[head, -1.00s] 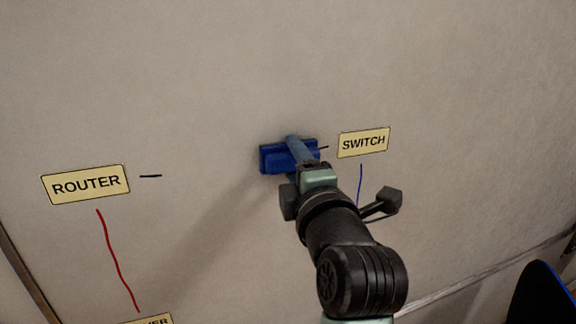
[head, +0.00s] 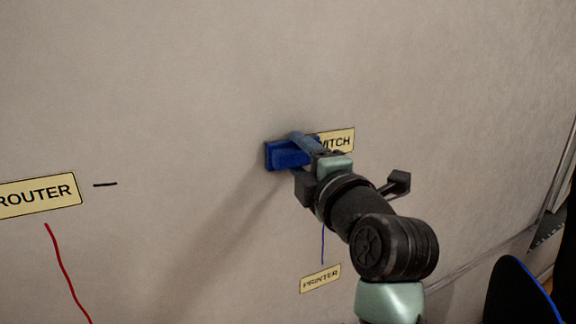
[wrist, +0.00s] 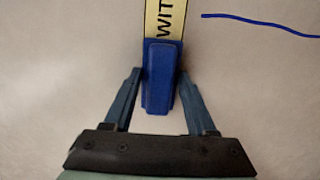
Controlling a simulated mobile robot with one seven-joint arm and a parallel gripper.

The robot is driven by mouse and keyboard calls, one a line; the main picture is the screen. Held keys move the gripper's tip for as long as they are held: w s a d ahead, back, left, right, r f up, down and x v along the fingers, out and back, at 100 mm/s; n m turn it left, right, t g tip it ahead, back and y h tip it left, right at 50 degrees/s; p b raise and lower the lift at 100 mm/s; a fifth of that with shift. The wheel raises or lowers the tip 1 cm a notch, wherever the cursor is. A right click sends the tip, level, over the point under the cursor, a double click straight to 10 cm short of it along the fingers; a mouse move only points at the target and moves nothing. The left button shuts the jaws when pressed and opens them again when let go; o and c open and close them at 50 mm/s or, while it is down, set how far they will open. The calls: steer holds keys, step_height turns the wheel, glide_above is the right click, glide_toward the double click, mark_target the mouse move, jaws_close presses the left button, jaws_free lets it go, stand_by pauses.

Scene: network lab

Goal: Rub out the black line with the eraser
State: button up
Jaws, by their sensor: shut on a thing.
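My gripper (head: 304,146) is shut on the blue eraser (head: 286,155), which is at the whiteboard against the left end of the SWITCH label (head: 341,140). The eraser (wrist: 160,85) sits between the two fingers in the wrist view and overlaps the end of that label (wrist: 164,20). A short black line piece (head: 105,184) shows just right of the ROUTER label (head: 38,195). The board between that piece and the eraser looks bare. Any black under the eraser is hidden.
A red line (head: 66,272) runs down from ROUTER. A blue line (head: 323,245) runs from below SWITCH to the PRINTER label (head: 320,279); it also shows in the wrist view (wrist: 265,24). A dark blue-edged chair back (head: 522,292) stands at the lower right.

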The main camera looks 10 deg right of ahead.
mark_target(100, 184)
steer(key=shift+s+a+b, duration=0.1)
steer(key=shift+s+a, duration=0.55)
steer(key=shift+a, duration=1.65)
steer(key=shift+s+a+b, duration=0.15)
steer(key=shift+s+a, duration=0.45)
steer(key=shift+a, duration=1.65)
steer(key=shift+s+a+b, duration=0.1)
steer(key=shift+s+a, duration=0.55)
steer(key=shift+a, duration=1.65)
steer(key=shift+s+a+p, duration=0.25)
steer(key=shift+s+a, duration=0.45)
steer(key=shift+a, duration=1.6)
steer(key=shift+s+a+p, duration=0.3)
steer(key=shift+s+a, duration=0.35)
steer(key=shift+a, duration=1.7)
steer(key=shift+s+a+p, duration=0.25)
steer(key=shift+s+a, duration=0.45)
steer(key=shift+a, duration=1.6)
steer(key=s+d, duration=0.1)
steer(key=s, duration=0.4)
steer(key=shift+s+d, duration=0.4)
steer(key=s, duration=0.1)
steer(key=s+d, duration=0.1)
steer(key=s, duration=0.1)
steer(key=shift+w, duration=0.1)
